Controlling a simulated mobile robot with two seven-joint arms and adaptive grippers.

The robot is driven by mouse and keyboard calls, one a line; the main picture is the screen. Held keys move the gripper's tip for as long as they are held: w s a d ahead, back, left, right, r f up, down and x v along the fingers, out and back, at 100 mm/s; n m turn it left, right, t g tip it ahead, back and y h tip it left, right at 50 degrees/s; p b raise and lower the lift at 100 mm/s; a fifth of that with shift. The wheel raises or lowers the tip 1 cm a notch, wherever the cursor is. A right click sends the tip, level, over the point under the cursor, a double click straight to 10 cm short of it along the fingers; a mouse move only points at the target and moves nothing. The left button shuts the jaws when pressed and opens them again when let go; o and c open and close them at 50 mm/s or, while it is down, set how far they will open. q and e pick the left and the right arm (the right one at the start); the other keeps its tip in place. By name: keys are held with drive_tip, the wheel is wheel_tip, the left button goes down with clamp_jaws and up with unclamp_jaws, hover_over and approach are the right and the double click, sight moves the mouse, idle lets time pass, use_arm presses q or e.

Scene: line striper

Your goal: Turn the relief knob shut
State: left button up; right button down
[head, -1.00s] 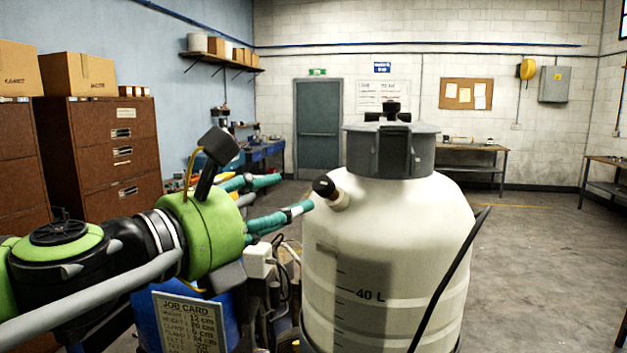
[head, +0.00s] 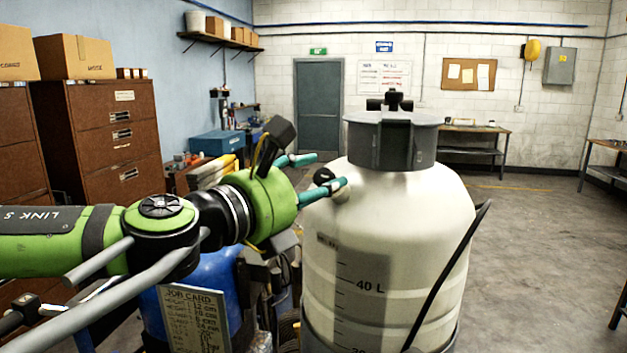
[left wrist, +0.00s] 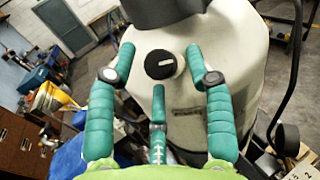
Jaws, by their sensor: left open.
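The relief knob (head: 323,176) is a small black cap on the shoulder of the white tank (head: 390,240), partly hidden by a finger in the head view. In the left wrist view the black knob (left wrist: 160,64) faces me, with a light mark on its top. My left gripper (head: 325,171) has teal fingers and is open, with its tips at the knob. In the left wrist view two fingers stand on either side of the knob, and a third is below it, with gaps visible. No finger is closed on it. My right gripper is out of view.
The tank has a dark grey lid collar (head: 393,145) on top and a black hose (head: 450,275) down its right side. A job card (head: 192,318) and a blue container (head: 215,285) are below my left arm. Brown cabinets (head: 112,135) stand left.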

use_arm(q)
drive_tip(key=shift+s, duration=0.1)
clamp_jaws()
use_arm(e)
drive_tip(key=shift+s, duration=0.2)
